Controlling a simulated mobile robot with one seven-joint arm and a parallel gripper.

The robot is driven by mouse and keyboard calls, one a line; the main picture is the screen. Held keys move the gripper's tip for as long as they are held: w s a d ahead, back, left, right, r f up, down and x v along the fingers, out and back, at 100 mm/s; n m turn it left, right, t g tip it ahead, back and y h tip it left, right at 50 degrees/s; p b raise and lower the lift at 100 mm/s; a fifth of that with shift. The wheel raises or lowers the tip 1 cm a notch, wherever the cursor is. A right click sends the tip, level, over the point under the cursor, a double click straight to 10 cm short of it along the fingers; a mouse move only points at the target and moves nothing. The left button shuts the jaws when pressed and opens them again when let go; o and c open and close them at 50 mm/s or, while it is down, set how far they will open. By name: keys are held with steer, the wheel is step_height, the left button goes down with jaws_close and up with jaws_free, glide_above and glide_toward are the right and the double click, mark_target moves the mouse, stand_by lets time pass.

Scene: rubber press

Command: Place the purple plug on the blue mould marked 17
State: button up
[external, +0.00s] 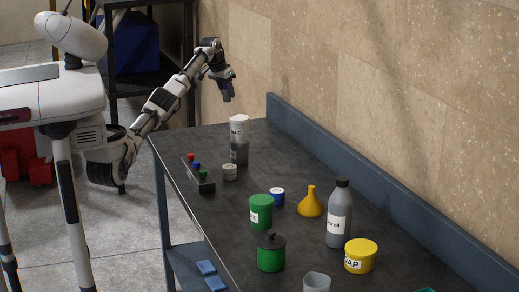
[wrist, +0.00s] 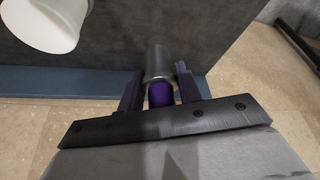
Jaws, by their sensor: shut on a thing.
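My gripper (wrist: 159,88) is shut on the purple plug (wrist: 161,95), which sits between its two dark purple fingers in the wrist view. A grey metallic cylinder shows directly beyond the plug; I cannot tell if it is part of it. In the external view my gripper (external: 227,92) is raised at the table's far end, and the plug is not distinct from the fingers. No blue mould with a readable 17 shows. Two flat blue pieces (external: 206,267) lie low by the table's near left side, with no readable marks.
The dark table (external: 235,260) holds a white cup (external: 239,128) on a grey cylinder, a rack with coloured knobs (external: 199,178), green containers (external: 261,211), a blue-lidded jar (external: 277,197), a yellow funnel (external: 310,203), a grey bottle (external: 339,215) and a yellow tub (external: 360,256). A blue ledge (external: 330,155) lines the wall.

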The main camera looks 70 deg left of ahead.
steer(key=w+d+r+m+h, duration=0.1)
steer(key=w+d+r+m, duration=0.1)
steer(key=w+d, duration=0.15)
steer(key=w+d+r+m, duration=0.2)
steer(key=d, duration=0.3)
steer(key=m+g+h+p, duration=0.25)
steer(key=m+h, duration=0.25)
steer(key=m, duration=1.1)
glide_above(281, 193)
steer(key=a, duration=0.2)
steer(key=f, duration=1.4)
steer(key=shift+s+a+f, duration=0.15)
steer(key=shift+s+f, duration=0.1)
steer(key=shift+f, duration=2.35)
steer(key=shift+f, duration=0.1)
